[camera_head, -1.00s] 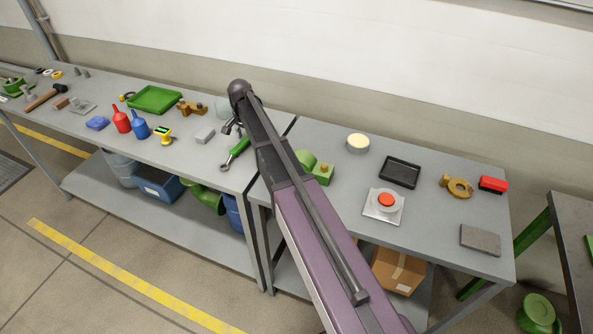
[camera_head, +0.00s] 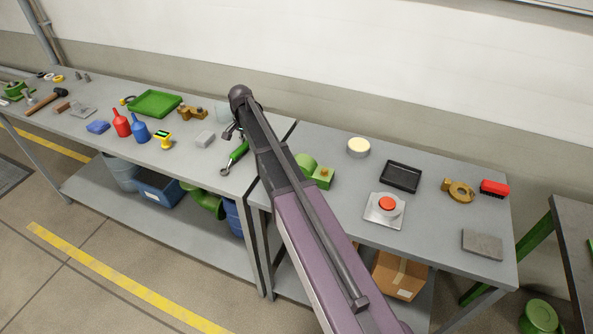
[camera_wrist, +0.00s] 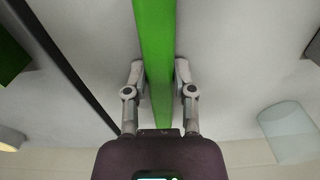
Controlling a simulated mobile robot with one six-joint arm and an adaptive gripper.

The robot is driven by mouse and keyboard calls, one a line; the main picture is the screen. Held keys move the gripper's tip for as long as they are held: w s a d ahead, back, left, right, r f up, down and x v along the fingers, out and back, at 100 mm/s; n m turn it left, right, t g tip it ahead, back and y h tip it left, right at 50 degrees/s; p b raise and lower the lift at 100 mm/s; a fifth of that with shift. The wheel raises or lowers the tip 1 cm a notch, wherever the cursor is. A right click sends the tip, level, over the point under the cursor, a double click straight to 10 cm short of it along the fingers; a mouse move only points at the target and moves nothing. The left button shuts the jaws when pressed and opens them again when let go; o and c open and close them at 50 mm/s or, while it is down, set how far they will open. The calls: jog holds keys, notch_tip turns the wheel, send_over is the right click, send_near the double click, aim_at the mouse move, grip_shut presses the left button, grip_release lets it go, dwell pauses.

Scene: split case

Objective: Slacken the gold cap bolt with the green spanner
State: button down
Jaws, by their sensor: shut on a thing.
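The green spanner (camera_head: 238,152) has a green handle and a grey metal head that points down and left over the left bench. My gripper (camera_wrist: 158,72) is shut on its handle; in the wrist view the green handle (camera_wrist: 155,40) runs between the two fingers. In the head view my gripper (camera_head: 232,132) is small and partly hidden by my wrist. A green case (camera_head: 318,178) stands on the right bench, just right of my arm, with a small gold bolt (camera_head: 323,173) on its block. My arm hides part of the case.
On the left bench (camera_head: 190,152) are a grey block (camera_head: 204,139), a yellow device (camera_head: 164,140), red (camera_head: 121,124) and blue bottles and a green tray (camera_head: 154,103). The right bench holds a red button (camera_head: 386,204) on a plate, a black tray (camera_head: 400,176) and a cream-topped round item (camera_head: 358,147).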

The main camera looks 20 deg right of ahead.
aim_at(247, 142)
jog(key=shift+r, duration=0.1)
dwell(0.4)
jog(key=shift+r+p, duration=2.9)
jog(key=shift+p, duration=0.15)
